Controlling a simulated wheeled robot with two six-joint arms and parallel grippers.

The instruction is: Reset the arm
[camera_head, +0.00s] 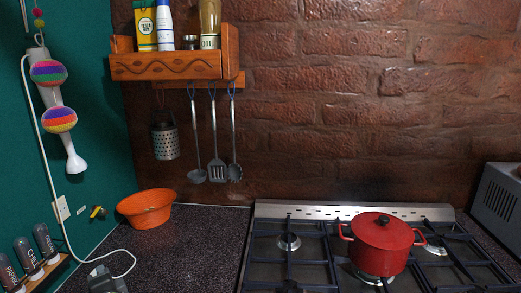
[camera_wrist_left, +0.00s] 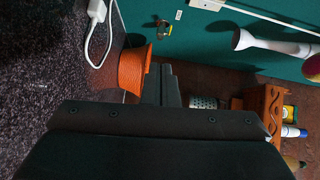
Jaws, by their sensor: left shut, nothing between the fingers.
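My left gripper (camera_head: 106,279) is at the bottom left of the head view, above the dark speckled counter (camera_head: 185,240). Only its dark grey front end shows there. In the left wrist view, its fingers (camera_wrist_left: 160,86) are together with nothing between them. They point toward the orange bowl (camera_head: 147,207), which stands on the counter near the wall corner. The bowl also shows beside the fingers in the left wrist view (camera_wrist_left: 132,70). My right gripper is in neither view.
A red pot (camera_head: 381,245) stands on the gas stove (camera_head: 290,270) at right. A white cable (camera_head: 58,200) runs down the green wall onto the counter near my gripper. Spice jars (camera_head: 25,258) stand at left. Utensils (camera_head: 214,145) hang below a wooden shelf (camera_head: 165,67).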

